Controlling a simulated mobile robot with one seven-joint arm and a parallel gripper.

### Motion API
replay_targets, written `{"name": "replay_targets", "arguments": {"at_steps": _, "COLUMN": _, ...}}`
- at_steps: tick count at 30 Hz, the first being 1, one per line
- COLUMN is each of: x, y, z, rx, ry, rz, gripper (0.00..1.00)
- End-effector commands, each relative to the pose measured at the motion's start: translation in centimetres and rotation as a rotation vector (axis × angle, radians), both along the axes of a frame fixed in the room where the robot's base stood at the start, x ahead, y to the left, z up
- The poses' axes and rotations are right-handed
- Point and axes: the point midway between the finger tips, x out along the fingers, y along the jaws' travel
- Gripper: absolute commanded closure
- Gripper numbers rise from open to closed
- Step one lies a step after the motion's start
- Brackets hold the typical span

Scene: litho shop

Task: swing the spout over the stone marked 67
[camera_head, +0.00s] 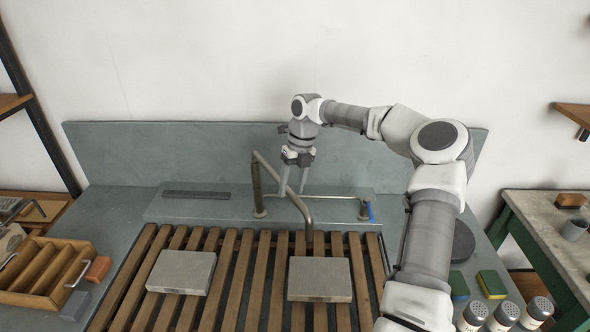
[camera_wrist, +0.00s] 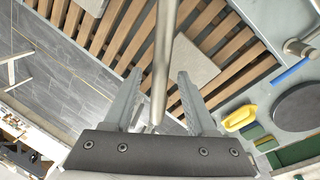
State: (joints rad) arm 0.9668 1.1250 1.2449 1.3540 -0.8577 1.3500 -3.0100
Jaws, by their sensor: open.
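The metal spout (camera_head: 283,187) rises from a post on the back ledge, bends over and slopes forward to a downturned end near the back edge of the right stone. My gripper (camera_head: 291,188) is open at the spout's sloping pipe. In the wrist view the spout (camera_wrist: 163,50) passes between the two open fingers (camera_wrist: 158,80), with a gap visible on each side. Two grey stones lie flat on the wooden slats: a left stone (camera_head: 181,272) and a right stone (camera_head: 320,279). I cannot read a number on either.
A thin pipe with a blue-handled tap (camera_head: 370,212) runs along the ledge to the right. A dark flat bar (camera_head: 196,195) lies left of the spout. A wooden rack (camera_head: 40,270) stands at far left; shaker cans (camera_head: 503,314) and sponges (camera_head: 491,283) are at right.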

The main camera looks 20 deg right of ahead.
Motion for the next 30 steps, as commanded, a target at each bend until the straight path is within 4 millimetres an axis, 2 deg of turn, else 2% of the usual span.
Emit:
{"name": "replay_targets", "arguments": {"at_steps": 5, "x": 0.1, "y": -0.6, "z": 2.6, "rx": 0.0, "ry": -0.004, "rz": -0.003, "gripper": 0.43}}
{"name": "replay_targets", "arguments": {"at_steps": 18, "x": 0.3, "y": -2.5, "z": 13.1, "rx": 0.003, "ry": -0.003, "rz": -0.001, "gripper": 0.43}}
{"name": "replay_targets", "arguments": {"at_steps": 24, "x": 0.4, "y": -2.9, "z": 15.5, "rx": 0.001, "ry": -0.004, "rz": 0.002, "gripper": 0.43}}
{"name": "replay_targets", "arguments": {"at_steps": 30, "x": 0.3, "y": -3.2, "z": 16.5, "rx": 0.001, "ry": -0.001, "rz": 0.001, "gripper": 0.43}}
